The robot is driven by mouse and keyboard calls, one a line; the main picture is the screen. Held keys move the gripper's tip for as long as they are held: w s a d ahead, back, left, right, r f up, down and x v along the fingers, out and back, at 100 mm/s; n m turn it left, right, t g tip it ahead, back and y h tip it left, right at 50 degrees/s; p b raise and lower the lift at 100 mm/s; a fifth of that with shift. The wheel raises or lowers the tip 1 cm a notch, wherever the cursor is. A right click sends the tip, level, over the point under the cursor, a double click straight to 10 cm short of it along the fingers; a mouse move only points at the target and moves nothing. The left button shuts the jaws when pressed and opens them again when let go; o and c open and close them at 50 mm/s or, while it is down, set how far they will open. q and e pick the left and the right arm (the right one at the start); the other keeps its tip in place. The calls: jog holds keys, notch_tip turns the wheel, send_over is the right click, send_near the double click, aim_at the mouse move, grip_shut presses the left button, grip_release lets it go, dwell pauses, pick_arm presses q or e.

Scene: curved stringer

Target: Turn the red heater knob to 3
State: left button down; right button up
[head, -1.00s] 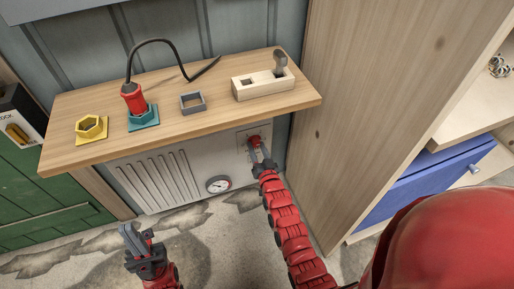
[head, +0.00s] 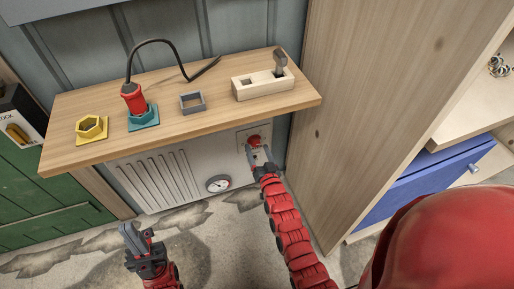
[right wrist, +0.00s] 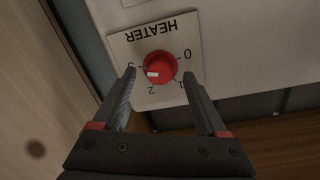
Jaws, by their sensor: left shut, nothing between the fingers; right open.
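The red heater knob (head: 254,141) sits on a pale plate on the heater front, below the shelf. In the right wrist view the knob (right wrist: 161,65) shows a white mark at its lower left, pointing between the 2 and the 3. The plate (right wrist: 120,45) reads HEATER upside down, with 0 and 1 to the right. My right gripper (right wrist: 158,76) is open, its fingers on either side of the knob and apart from it; it also shows in the head view (head: 260,154). My left gripper (head: 132,232) is shut and empty, low at the left.
The white heater (head: 160,178) has a round gauge (head: 218,184). A wooden shelf (head: 200,125) overhangs it, bearing a yellow hexagonal holder (head: 91,129), a red-handled tool (head: 133,98) and a wooden block (head: 262,86). A wooden panel (head: 345,110) stands close to the right.

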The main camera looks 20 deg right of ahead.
jog(key=s+p, duration=0.2)
jog(key=s, duration=1.4)
jog(key=shift+a+r, duration=0.2)
jog(key=shift+r, duration=0.05)
jog(key=shift+w, duration=0.1)
